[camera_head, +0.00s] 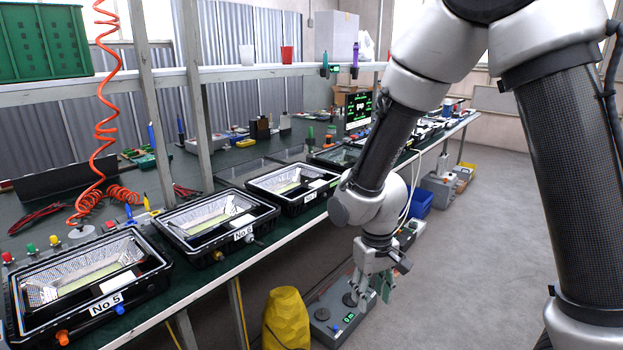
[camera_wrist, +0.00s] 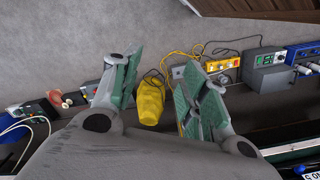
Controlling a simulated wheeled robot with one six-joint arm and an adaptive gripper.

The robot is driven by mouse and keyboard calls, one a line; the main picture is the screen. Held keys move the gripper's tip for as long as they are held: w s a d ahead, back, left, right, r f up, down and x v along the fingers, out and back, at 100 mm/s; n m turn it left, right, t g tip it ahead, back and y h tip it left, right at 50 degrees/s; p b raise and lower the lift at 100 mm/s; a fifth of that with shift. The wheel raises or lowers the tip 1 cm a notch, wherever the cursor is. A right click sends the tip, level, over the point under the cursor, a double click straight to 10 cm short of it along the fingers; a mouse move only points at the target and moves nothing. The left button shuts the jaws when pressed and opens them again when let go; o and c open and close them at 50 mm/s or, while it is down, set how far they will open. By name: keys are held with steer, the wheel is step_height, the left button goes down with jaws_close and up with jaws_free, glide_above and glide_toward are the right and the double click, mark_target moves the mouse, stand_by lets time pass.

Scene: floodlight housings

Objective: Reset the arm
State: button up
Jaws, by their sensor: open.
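My gripper (camera_head: 376,292) hangs below my bent arm, pointing down, in front of the bench and over the floor side. In the wrist view my gripper (camera_wrist: 160,88) shows its two green-padded fingers spread wide with nothing held between them. A yellow bag (camera_wrist: 150,100) appears in the gap between the fingers, but lower down on the floor and apart from them. The bag also stands at the bottom of the head view (camera_head: 285,318).
Floodlight housings marked No 5 (camera_head: 90,283) and No 6 (camera_head: 218,222), plus another housing (camera_head: 293,186), line the bench edge left of my arm. A grey control box (camera_head: 335,310) sits on the floor under the gripper. Open grey floor (camera_head: 470,265) lies to the right.

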steer(key=s+d+r+m+t, duration=0.2)
steer(key=s+d+r, duration=0.4)
steer(key=d+r, duration=0.5)
steer(key=s+d+r+m+t, duration=0.2)
steer(key=s+d+r, duration=0.4)
steer(key=d+r, duration=0.6)
step_height(320, 180, up, 2)
steer(key=shift+s+r+t, duration=0.1)
steer(key=shift+s+t, duration=0.1)
steer(key=shift+t, duration=0.2)
